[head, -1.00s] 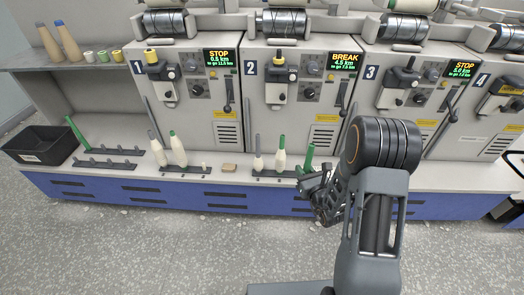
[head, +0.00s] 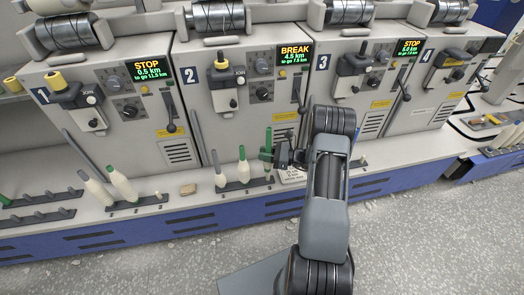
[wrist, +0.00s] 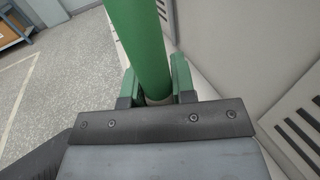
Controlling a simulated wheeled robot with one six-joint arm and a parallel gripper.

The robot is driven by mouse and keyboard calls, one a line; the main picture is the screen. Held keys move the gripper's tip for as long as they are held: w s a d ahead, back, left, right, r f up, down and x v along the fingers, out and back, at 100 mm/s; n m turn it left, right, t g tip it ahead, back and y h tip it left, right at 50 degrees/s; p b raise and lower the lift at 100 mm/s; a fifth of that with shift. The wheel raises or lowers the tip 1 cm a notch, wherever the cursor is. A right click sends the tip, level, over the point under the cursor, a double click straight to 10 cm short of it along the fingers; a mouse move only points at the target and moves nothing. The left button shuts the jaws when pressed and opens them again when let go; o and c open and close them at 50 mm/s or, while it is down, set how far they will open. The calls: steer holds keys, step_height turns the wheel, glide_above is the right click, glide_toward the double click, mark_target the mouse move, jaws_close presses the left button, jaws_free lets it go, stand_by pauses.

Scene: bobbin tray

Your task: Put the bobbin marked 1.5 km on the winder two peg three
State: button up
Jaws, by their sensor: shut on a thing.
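My gripper (head: 282,157) is shut on a plain green tube (head: 268,138) in front of winder two. In the wrist view the green tube (wrist: 142,45) stands between the finger pads and runs up out of the picture. The winder two rail (head: 233,187) lies on the ledge below. A bobbin with a grey tip (head: 220,178) and a white bobbin with a green tip (head: 243,168) stand on its left and middle pegs. The tube is over or near the right end; whether it touches the peg is unclear. No 1.5 km mark is readable on any bobbin.
Winder one's rail (head: 138,204) holds two white bobbins (head: 123,185). Another dark peg rail (head: 38,217) is at the left. The winder two panel (head: 225,125) rises close behind my gripper.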

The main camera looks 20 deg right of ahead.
mark_target(265, 163)
steer(key=shift+a+f+b, duration=0.15)
steer(key=shift+f+b, duration=1.8)
steer(key=shift+f, duration=0.7)
jaws_close()
steer(key=shift+f+b, duration=0.4)
steer(key=shift+f, duration=0.2)
steer(key=o, duration=0.6)
jaws_free()
steer(key=shift+o, duration=0.2)
steer(key=shift+v, duration=5.65)
